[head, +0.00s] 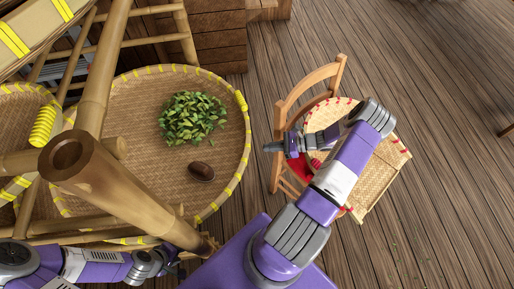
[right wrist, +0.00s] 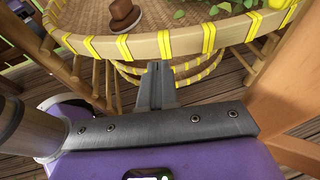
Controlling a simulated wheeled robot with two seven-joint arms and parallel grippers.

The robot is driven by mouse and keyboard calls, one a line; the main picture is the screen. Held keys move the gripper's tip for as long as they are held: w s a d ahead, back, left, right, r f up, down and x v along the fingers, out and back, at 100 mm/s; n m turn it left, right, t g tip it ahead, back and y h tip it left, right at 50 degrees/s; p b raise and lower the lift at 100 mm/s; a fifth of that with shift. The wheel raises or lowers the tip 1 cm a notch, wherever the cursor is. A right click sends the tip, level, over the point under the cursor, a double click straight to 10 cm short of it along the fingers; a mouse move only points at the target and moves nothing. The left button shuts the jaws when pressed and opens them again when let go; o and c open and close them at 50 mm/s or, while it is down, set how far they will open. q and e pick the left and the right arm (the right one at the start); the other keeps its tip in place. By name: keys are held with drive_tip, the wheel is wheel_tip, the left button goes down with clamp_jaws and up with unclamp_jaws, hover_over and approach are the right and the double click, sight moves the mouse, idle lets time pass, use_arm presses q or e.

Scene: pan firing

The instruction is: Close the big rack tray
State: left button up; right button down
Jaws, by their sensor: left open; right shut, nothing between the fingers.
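The big rack tray (head: 150,110) is a round woven tray with a yellow-wrapped rim. It sticks out of the bamboo rack (head: 95,95) to the right, holding green leaves (head: 192,117) and a brown lump (head: 201,171). Its rim also spans the top of the right wrist view (right wrist: 180,42). My right gripper (head: 270,147) is shut and empty, just right of the rim. In the right wrist view its fingers (right wrist: 155,72) point at the rim; contact cannot be told. My left gripper (head: 176,264) is open at the lower left by the rack's bamboo poles, partly hidden.
A wooden chair (head: 284,115) stands right of the tray, close to my right gripper. Another round tray with red stitching (head: 322,112) lies behind my right arm. A smaller rack tray (head: 20,105) is at the left. Wooden boxes (head: 218,42) stand behind.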

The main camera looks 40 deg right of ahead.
use_arm(q)
drive_tip(key=shift+f+b, duration=0.3)
drive_tip(key=shift+f, duration=0.15)
use_arm(e)
drive_tip(key=x, duration=0.3)
drive_tip(key=r+x, duration=0.1)
drive_tip(key=x, duration=0.1)
drive_tip(key=shift+w+a, duration=0.2)
